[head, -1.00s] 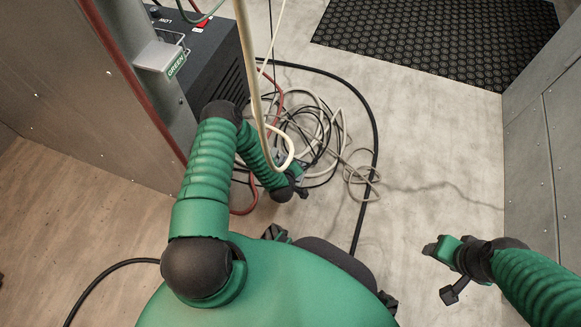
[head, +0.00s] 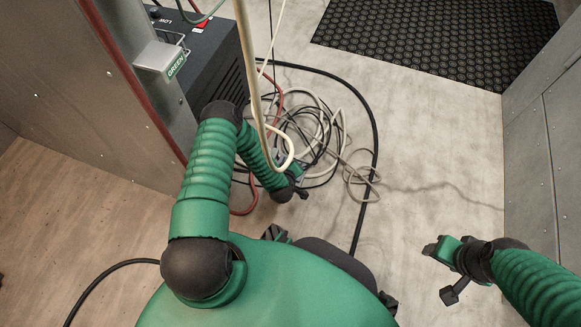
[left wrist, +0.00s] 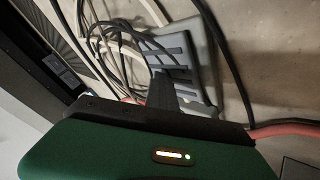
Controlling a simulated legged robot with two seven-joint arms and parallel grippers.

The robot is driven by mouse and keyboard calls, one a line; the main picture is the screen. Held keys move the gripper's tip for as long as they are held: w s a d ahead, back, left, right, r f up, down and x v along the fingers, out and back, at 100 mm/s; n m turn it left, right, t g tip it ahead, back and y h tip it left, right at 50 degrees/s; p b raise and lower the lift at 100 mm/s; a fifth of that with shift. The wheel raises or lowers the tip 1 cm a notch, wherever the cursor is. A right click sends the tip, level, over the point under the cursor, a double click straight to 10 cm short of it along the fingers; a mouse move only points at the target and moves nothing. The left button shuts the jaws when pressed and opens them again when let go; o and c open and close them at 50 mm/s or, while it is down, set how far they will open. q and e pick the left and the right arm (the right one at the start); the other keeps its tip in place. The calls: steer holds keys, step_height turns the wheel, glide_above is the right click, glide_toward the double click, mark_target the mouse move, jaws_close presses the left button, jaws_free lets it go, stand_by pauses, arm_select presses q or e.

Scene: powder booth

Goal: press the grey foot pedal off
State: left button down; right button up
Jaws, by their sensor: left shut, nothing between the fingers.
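The grey foot pedal (left wrist: 207,62), with dark ribs across its top, lies on the floor in the left wrist view, with cables running over and beside it. In the head view it is mostly hidden behind my left arm and the cables. My left gripper (left wrist: 163,82) is shut and empty, its fingertips over the near part of the pedal. I cannot tell whether they touch it. In the head view the left gripper (head: 300,193) points down by the cable heap. My right gripper (head: 440,272) is open and empty at the right, well away from the pedal.
A tangle of cables (head: 325,130) lies around the pedal area, and a pale hose (head: 252,70) hangs in front of my left arm. A black unit (head: 210,60) and a metal post labelled GREEN stand at the left. Open floor (head: 430,150) lies to the right.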

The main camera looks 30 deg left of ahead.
arm_select(q)
steer(key=shift+f, duration=0.2)
stand_by(0.4)
steer(key=shift+f, duration=0.15)
